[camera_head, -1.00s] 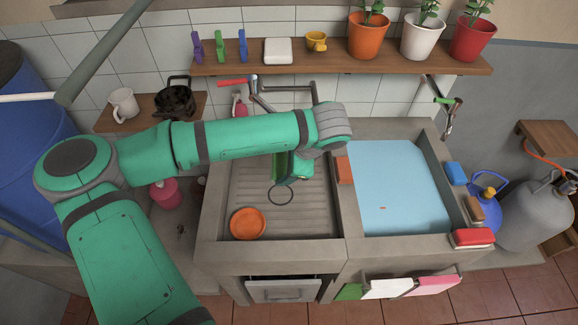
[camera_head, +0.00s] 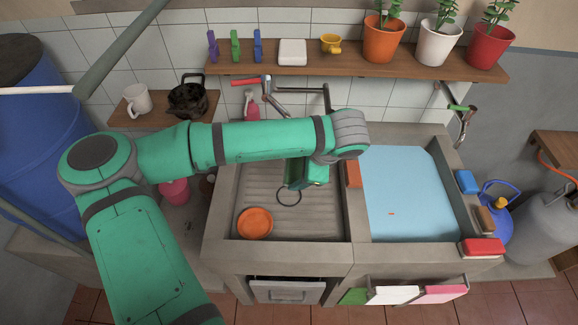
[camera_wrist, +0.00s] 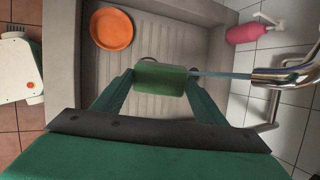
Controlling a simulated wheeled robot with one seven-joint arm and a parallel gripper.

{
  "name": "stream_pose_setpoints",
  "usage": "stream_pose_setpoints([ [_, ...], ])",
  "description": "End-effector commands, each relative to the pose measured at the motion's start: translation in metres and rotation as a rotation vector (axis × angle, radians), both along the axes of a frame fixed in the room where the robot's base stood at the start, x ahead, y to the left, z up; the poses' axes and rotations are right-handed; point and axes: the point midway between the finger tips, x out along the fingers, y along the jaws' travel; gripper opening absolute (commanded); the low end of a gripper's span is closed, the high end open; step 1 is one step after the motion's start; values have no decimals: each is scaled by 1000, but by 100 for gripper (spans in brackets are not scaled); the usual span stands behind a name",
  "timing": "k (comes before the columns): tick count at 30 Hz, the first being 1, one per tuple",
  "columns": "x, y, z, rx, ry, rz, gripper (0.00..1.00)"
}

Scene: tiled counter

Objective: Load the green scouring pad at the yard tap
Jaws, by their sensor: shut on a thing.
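My gripper (camera_wrist: 158,84) is shut on the green scouring pad (camera_wrist: 160,78), gripping it from both sides in the wrist view. In the head view my gripper (camera_head: 306,174) is over the ribbed left basin, mostly covered by my arm. The metal tap spout (camera_wrist: 288,76) is at the right of the wrist view. A thin bluish water stream (camera_wrist: 222,76) runs from it to the pad's right edge; I cannot tell if it wets the pad. In the head view the tap with the red handle (camera_head: 246,82) is on the back wall.
An orange dish (camera_head: 255,223) and a dark ring (camera_head: 289,197) lie in the left basin. The right basin holds blue water (camera_head: 405,195). An orange-red block (camera_head: 353,174) sits on the divider. A pink bottle (camera_wrist: 243,34) stands near the tap.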

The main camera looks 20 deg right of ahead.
Motion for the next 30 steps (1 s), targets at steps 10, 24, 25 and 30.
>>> stream_pose_setpoints([
  [10,-21,-11,0,1,0,-2,48],
  [24,-50,-26,0,1,0,-2,48],
  [25,-51,-27,0,0,0,-1,48],
  [30,-55,-28,0,0,0,0,48],
])
